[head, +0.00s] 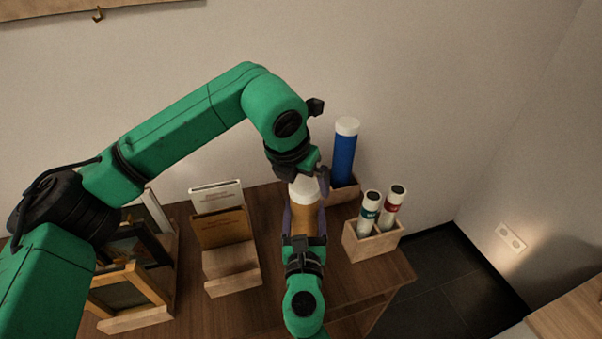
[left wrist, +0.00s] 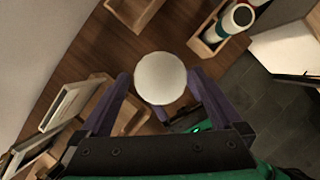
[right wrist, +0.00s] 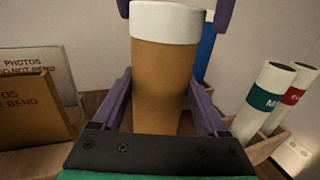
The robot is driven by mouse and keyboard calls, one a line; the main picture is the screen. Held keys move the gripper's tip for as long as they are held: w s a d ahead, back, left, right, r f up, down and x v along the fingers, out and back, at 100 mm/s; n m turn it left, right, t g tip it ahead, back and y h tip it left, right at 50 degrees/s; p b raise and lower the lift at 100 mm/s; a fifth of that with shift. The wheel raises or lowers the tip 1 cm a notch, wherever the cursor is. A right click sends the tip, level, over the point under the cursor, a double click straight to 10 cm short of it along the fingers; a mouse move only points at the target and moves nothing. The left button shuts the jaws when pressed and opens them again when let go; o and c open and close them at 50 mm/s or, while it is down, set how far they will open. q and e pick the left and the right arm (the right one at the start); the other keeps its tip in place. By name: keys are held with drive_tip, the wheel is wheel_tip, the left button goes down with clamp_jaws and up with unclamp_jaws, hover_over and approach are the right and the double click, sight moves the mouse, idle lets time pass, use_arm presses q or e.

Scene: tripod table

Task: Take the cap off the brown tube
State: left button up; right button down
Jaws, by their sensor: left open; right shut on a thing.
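The brown tube (head: 305,219) stands upright, with a white cap (head: 304,188) on its top. In the right wrist view the brown tube (right wrist: 158,85) rises between my right fingers, and its white cap (right wrist: 165,22) sits on it. My right gripper (head: 304,212) is shut on the tube's brown body from the front. My left gripper (left wrist: 160,85) is open above the tube, its fingers on either side of the round white cap (left wrist: 160,78) in the left wrist view. Whether the left fingers touch the cap I cannot tell. The tube's lower end is hidden by my right gripper.
A blue tube (head: 343,158) with a white cap stands in a wooden holder behind and right. A wooden box (head: 373,242) with two white tubes stands at right. Envelopes (head: 222,227) in a wooden holder and picture frames (head: 128,290) are at left. The wall is behind.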

sight(303, 186)
use_arm(q)
drive_tip(key=c, duration=1.4)
drive_tip(key=shift+c, duration=0.2)
drive_tip(key=shift+r, duration=0.2)
drive_tip(key=shift+r, duration=0.95)
drive_tip(key=shift+r, duration=2.05)
use_arm(e)
unclamp_jaws()
drive_tip(key=shift+s, duration=0.1)
